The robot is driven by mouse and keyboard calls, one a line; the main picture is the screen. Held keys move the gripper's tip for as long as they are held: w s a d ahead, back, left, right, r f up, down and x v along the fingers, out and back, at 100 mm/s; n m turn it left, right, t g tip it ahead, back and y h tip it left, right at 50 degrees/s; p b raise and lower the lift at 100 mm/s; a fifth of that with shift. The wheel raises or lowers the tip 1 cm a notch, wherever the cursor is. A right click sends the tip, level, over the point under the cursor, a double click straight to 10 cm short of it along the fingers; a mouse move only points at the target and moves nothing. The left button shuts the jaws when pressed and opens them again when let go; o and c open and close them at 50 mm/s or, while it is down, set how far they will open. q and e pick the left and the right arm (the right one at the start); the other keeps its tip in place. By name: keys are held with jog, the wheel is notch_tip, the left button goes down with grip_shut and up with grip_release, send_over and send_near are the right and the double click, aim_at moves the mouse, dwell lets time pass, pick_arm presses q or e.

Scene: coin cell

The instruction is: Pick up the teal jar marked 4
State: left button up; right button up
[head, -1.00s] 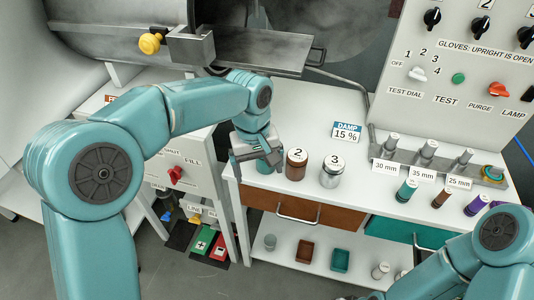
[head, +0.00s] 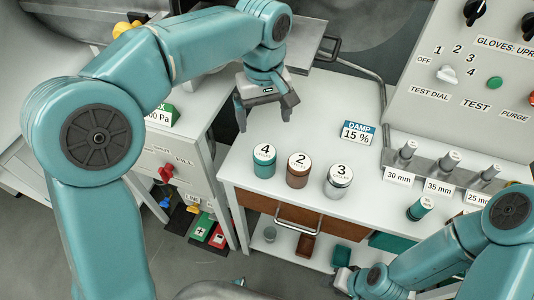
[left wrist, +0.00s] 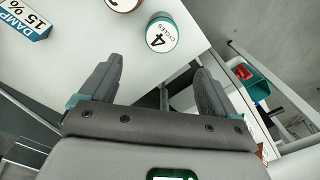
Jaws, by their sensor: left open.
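The teal jar marked 4 (head: 263,170) stands upright on the white worktop, near its front left corner, with a white lid. In the left wrist view its lid (left wrist: 162,35) shows beyond the fingertips, near the top. My left gripper (head: 265,123) is open and empty, with its fingers apart. It is above the worktop, behind the jar in the head view and apart from it. My right gripper (head: 345,281) is low at the bottom of the head view, in front of the lower shelf. Its fingers are too unclear to judge.
A brown jar marked 2 (head: 298,174) stands close to the right of the teal jar, then a silver jar marked 3 (head: 338,184). A DAMP 15 % sign (head: 357,133) stands behind them. Posts with size labels line the right. The worktop's middle is clear.

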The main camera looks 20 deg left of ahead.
aim_at(264, 152)
pick_arm(q)
jog(key=f, duration=0.6)
jog(key=s+f+b, duration=0.1)
jog(key=f, duration=0.3)
jog(key=shift+d+f, duration=0.1)
jog(key=shift+f, duration=0.1)
jog(key=shift+w+f, duration=0.1)
jog(key=shift+f, duration=2.7)
jog(key=c, duration=1.2)
